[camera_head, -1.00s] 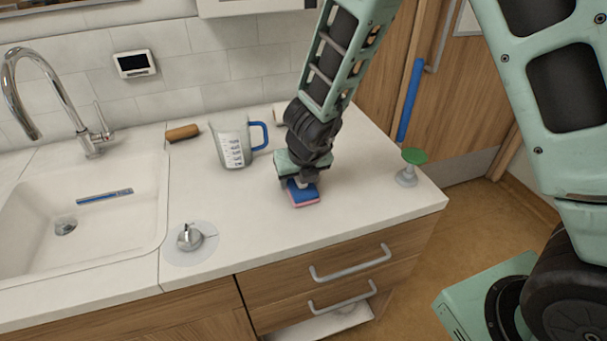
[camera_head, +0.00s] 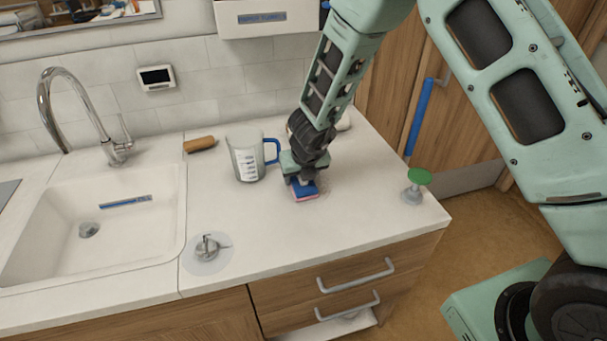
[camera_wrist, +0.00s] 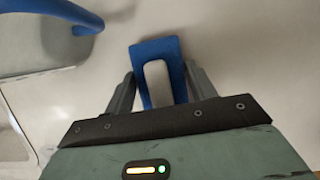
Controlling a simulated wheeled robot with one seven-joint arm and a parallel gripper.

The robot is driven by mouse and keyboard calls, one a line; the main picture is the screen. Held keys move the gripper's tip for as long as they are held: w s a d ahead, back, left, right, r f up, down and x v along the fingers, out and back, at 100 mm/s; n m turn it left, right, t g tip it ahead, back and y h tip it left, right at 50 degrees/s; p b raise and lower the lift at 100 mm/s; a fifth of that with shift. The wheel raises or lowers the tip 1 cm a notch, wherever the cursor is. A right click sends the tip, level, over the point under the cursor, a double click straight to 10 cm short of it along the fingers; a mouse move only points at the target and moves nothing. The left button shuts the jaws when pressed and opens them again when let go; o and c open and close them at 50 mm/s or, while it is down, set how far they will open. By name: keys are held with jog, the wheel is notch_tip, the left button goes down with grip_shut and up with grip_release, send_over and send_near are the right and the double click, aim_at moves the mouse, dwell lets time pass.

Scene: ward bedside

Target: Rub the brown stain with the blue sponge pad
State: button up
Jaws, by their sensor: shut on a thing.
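The blue sponge pad (camera_head: 304,191) has a pink lower layer and a pale grip on top. It lies flat on or just above the white counter, and I cannot tell if it presses down. My gripper (camera_head: 300,178) is shut on it from above. In the wrist view the pad (camera_wrist: 153,50) sits between the two fingers of my gripper (camera_wrist: 160,88), which hold its pale grip. A faint brownish mark (camera_head: 323,187) shows on the counter just right of the pad; any part under the pad or arm is hidden.
A measuring jug (camera_head: 245,158) with a blue handle stands close left of my gripper. A brown roll (camera_head: 199,144) lies behind it. A green-topped stand (camera_head: 415,186) is near the right edge. A metal knob (camera_head: 207,246) and sink (camera_head: 95,235) are left.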

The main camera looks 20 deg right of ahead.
jog(key=shift+w+d+f, duration=0.1)
jog(key=shift+w+f, duration=0.05)
jog(key=shift+w, duration=0.2)
jog(key=w+p, duration=0.3)
jog(key=p, duration=0.2)
jog(key=shift+w+r, duration=0.1)
jog(key=shift+r, duration=0.1)
jog(key=shift+c, duration=0.4)
jog(key=shift+w+f, duration=0.15)
jog(key=shift+w, duration=0.15)
notch_tip(320, 180, up, 6)
jog(key=p, duration=0.6)
notch_tip(320, 180, up, 3)
jog(key=p, duration=0.2)
jog(key=shift+p, duration=0.4)
